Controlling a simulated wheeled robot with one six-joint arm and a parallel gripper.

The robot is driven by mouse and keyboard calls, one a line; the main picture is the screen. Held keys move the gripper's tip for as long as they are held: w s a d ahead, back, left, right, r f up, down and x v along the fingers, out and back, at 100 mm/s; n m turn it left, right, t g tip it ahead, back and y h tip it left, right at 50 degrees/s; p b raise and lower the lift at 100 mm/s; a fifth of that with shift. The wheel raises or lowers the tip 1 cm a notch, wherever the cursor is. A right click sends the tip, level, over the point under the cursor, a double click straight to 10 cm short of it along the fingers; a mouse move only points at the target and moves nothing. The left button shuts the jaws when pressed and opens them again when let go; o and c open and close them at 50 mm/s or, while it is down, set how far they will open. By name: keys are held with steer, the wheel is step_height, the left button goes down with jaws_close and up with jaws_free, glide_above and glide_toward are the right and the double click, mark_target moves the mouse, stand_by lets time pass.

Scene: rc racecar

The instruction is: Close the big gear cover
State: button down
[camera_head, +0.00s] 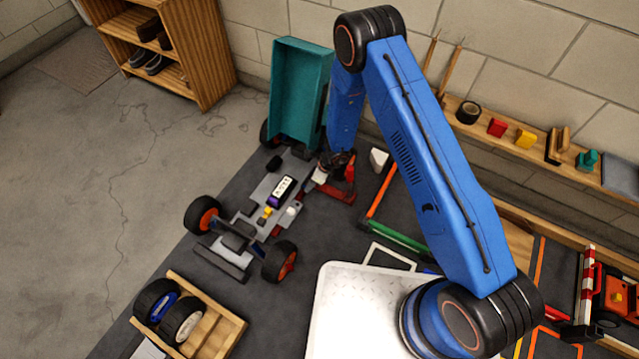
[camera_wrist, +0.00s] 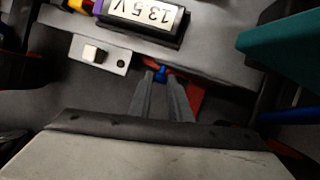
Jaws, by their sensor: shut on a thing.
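The racecar chassis (camera_head: 250,205) lies on the dark mat with its teal body shell (camera_head: 300,95) tilted up at the back. A red part (camera_head: 340,190), which looks like the big gear cover, is at the chassis's right side; it also shows partly behind my fingers in the wrist view (camera_wrist: 196,98). My gripper (camera_wrist: 161,77) is at the chassis edge, with its grey fingers shut on a small blue piece (camera_wrist: 161,71) beside the red part. Whether the blue piece belongs to the cover, and how far the cover is open, I cannot tell. My arm hides some of this area.
A wooden tray with wheels (camera_head: 205,320) is at the front left. A white textured plate (camera_head: 345,310) is at the front.

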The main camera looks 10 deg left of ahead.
stand_by(0.5)
steer(key=c, duration=1.6)
jaws_free()
steer(key=shift+a, duration=0.1)
steer(key=v, duration=1.7)
steer(key=shift+s+r, duration=0.15)
steer(key=shift+r, duration=0.05)
